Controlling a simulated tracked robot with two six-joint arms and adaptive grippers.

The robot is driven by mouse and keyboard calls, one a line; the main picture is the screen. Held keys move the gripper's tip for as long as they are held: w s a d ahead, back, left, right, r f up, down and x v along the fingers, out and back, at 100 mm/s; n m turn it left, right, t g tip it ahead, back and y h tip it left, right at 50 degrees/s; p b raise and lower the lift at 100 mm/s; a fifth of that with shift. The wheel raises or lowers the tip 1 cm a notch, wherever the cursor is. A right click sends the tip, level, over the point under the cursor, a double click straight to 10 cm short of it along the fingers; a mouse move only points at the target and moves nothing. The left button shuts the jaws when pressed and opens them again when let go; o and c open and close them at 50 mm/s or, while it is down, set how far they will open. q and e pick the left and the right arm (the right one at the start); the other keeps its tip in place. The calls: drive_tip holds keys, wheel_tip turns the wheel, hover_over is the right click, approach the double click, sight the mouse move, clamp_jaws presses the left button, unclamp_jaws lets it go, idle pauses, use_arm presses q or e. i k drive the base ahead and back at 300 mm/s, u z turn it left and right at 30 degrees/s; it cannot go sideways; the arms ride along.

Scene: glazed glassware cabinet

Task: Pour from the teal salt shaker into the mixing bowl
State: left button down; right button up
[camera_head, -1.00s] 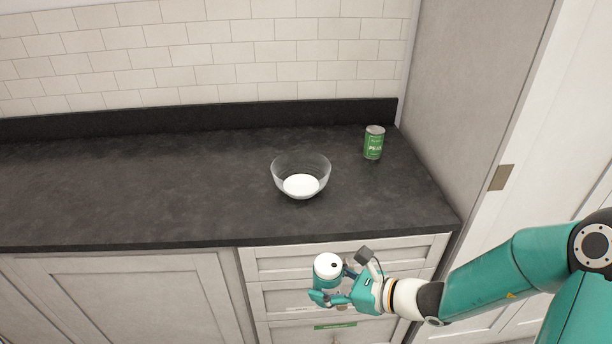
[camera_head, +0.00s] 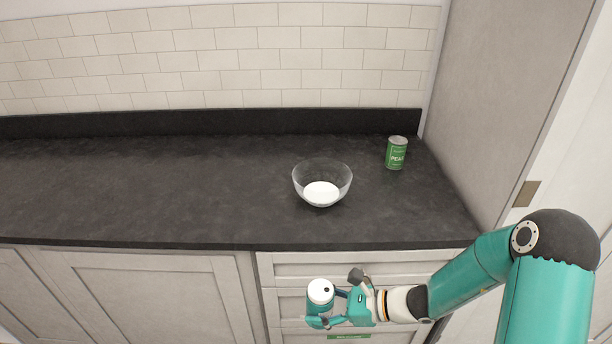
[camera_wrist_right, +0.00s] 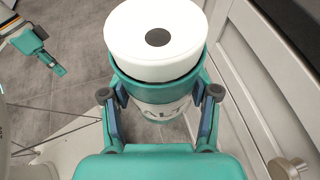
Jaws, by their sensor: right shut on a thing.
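The teal salt shaker (camera_head: 319,294) has a white lid with a dark round spot on top. It is upright in my right gripper (camera_head: 328,314), in front of the drawers and below the counter's front edge. The right wrist view shows the shaker (camera_wrist_right: 155,42) close up, with the fingers of my right gripper (camera_wrist_right: 160,104) shut on both sides of it and part of its lettering visible. The clear glass mixing bowl (camera_head: 322,173) stands on the dark counter, apart from the shaker, with white contents at its bottom. A teal part of mine, perhaps the left gripper (camera_wrist_right: 42,52), shows at the wrist view's left.
A green can (camera_head: 396,154) stands on the counter (camera_head: 150,195) right of and behind the bowl. A tall cabinet side (camera_head: 485,100) bounds the counter at the right. The counter left of the bowl is clear. A round drawer knob (camera_wrist_right: 287,168) is near the gripper.

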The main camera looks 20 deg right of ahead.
sight(320, 182)
drive_tip(key=u, duration=0.15)
drive_tip(key=k, duration=1.1)
drive_tip(key=z, duration=0.55)
drive_tip(key=i, duration=1.05)
drive_tip(key=u, duration=0.1)
